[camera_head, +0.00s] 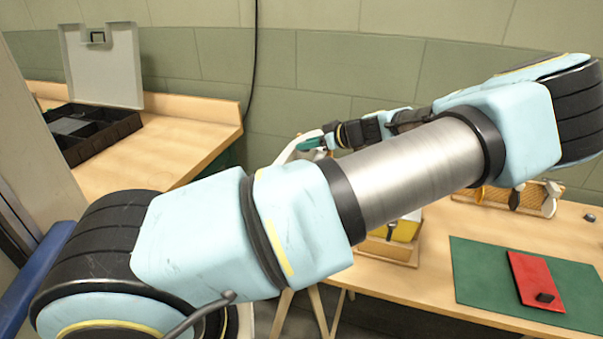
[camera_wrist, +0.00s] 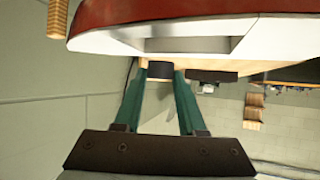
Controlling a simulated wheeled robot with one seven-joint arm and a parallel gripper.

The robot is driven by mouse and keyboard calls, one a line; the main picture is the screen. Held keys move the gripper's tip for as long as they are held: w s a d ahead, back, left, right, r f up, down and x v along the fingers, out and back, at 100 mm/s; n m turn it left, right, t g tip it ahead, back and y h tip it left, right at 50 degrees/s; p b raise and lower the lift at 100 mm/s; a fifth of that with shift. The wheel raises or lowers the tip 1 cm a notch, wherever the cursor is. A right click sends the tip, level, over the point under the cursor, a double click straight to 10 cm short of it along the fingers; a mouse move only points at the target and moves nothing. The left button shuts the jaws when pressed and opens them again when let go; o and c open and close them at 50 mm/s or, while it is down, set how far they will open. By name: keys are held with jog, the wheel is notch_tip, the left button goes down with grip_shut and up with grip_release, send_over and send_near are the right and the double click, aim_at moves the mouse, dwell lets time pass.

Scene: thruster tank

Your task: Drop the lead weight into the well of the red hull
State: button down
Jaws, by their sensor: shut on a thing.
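In the wrist view, my gripper (camera_wrist: 158,78) has its two green fingers closed on a small dark block, the lead weight (camera_wrist: 160,69). The red hull (camera_wrist: 150,12) fills the top of that view, with a white face and a pale rectangular recess, the well (camera_wrist: 188,45). The weight shows just below the hull's white edge in the picture, outside the well's opening. In the head view, my gripper (camera_head: 312,143) is small beyond my arm, beside a partly hidden white shape that I cannot identify. The weight cannot be made out there.
A black compartment tray (camera_head: 95,130) lies on the left bench, before an upright pale panel (camera_head: 103,65). On the right table are a green mat (camera_head: 480,275) with a red plate (camera_head: 532,275) and dark block, a yellow object (camera_head: 405,231) and a wooden rack (camera_head: 480,195).

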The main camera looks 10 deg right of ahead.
jog(key=shift+f, duration=1.15)
jog(key=shift+c, duration=2)
grip_release()
jog(key=b+v, duration=0.4)
jog(key=v, duration=0.7)
jog(key=shift+f, duration=0.1)
